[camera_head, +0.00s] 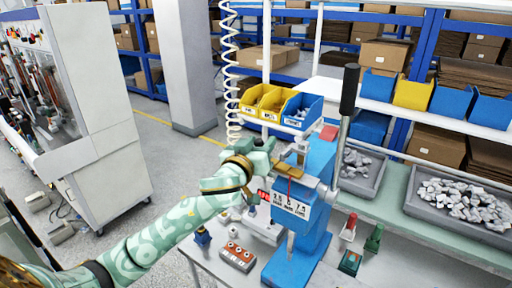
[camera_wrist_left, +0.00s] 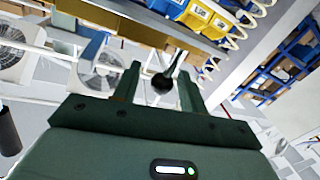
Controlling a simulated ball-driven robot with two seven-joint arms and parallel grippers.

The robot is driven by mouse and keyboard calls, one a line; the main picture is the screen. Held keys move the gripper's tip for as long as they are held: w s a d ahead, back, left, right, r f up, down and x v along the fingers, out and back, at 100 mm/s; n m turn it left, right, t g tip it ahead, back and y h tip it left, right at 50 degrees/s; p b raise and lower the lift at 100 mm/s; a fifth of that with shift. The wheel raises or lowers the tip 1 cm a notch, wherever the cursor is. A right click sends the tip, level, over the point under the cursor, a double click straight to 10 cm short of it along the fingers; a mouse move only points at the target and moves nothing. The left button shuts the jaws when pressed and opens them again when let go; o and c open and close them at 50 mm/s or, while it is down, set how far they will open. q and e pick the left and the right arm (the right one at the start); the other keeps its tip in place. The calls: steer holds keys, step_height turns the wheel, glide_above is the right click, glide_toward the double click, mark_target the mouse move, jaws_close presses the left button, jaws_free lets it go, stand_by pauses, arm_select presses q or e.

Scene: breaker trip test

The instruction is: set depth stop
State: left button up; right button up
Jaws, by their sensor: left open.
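A blue bench press (camera_head: 313,235) stands on the light table, with a long black lever handle (camera_head: 349,90) raised at its right. Its front carries a white numbered plate (camera_head: 291,207) and a brass-coloured plate (camera_head: 290,170) above it. My left gripper (camera_head: 277,151) is at the upper left of the press head, its fingers open. In the left wrist view a dark round knob on a thin rod (camera_wrist_left: 162,83) appears between the open fingers (camera_wrist_left: 160,72); I cannot tell whether they touch it. Which part is the depth stop is not clear. My right gripper is not in view.
Yellow and blue bins (camera_head: 268,104) hang behind the press. Grey trays of metal parts (camera_head: 458,203) lie at the right. A red-brown block (camera_head: 237,256) with several buttons sits left of the press base. Small red (camera_head: 349,227) and green (camera_head: 374,238) items stand at its right.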

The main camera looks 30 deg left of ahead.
arm_select(q)
steer(key=s+d+p, duration=0.2)
steer(key=s+p, duration=0.2)
steer(key=s, duration=1.2)
steer(key=shift+s, duration=0.1)
steer(key=shift+c, duration=0.2)
